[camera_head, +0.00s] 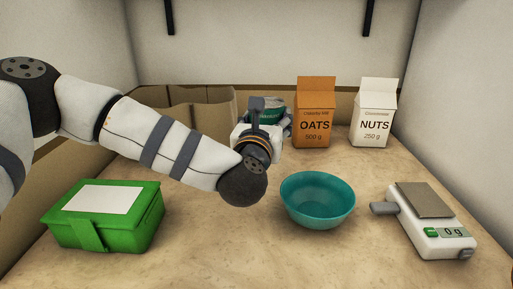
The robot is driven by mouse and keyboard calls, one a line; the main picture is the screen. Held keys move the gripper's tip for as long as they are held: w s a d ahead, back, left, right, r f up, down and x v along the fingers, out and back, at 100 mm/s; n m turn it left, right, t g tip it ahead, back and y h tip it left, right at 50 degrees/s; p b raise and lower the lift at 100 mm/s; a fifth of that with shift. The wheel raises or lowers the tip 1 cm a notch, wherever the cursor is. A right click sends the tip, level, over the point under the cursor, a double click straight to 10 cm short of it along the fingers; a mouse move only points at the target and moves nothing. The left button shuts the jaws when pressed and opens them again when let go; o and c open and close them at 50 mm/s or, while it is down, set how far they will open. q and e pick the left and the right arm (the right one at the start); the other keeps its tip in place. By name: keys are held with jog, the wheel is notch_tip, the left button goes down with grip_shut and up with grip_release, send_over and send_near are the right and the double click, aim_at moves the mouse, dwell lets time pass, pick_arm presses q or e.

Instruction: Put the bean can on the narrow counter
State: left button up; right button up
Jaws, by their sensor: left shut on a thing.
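My left gripper (272,120) reaches in from the left, over the middle of the counter, and points toward the back. It is shut on the bean can (268,108), a teal-green can that shows only in part behind my wrist and fingers. The can's label cannot be read, and its base is hidden, so I cannot tell whether it touches the surface. The tan stone-look counter (210,240) spreads below and around. My right gripper is out of view.
An orange oats carton (315,110) stands just right of the can, with a white nuts carton (374,112) farther right. A divided cardboard box (185,105) is behind my arm. A teal bowl (317,200), green box (105,217) and kitchen scale (432,222) stand nearer.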

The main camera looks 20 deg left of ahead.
pick_arm(q)
jog(key=a+f, duration=0.1)
jog(key=f, duration=0.1)
jog(key=w+a+f, duration=0.1)
jog(key=shift+w+a+f, duration=0.2)
jog(key=shift+f, duration=0.2)
jog(key=shift+w+a+f, duration=0.1)
jog(key=shift+a+f, duration=0.05)
jog(key=shift+f, duration=0.8)
jog(key=shift+a+f, duration=0.15)
jog(key=shift+f, duration=0.75)
jog(key=shift+b, duration=0.3)
jog(key=shift+f, duration=0.25)
jog(key=o, duration=1.6)
